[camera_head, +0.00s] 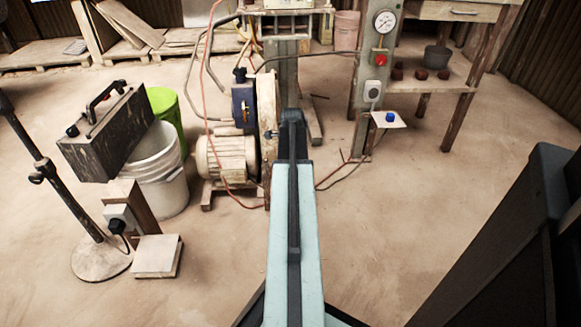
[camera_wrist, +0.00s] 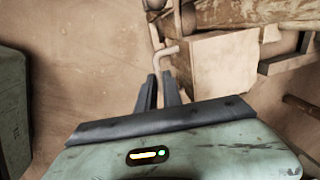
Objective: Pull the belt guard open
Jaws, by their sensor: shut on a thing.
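In the wrist view, my gripper (camera_wrist: 160,80) has its two dark fingers close together at the lower end of a bent metal handle (camera_wrist: 167,51). The gripper is shut on this handle. A pale, worn box-like part (camera_wrist: 214,66) lies just right of the handle; I cannot tell for sure whether it is the belt guard. In the head view, a tall, narrow, rusty tan panel (camera_head: 267,112), likely the belt guard, stands upright beside the cream motor (camera_head: 226,157). My arm reaches toward the press just right of it and hides the fingertips there.
A white bucket (camera_head: 160,180), a green bucket (camera_head: 166,112) and a dark box on a stand (camera_head: 104,130) are at left. A post with a gauge (camera_head: 385,21) and a wooden workbench (camera_head: 450,75) stand at right. Hoses cross the floor near the motor. The front floor is mostly clear.

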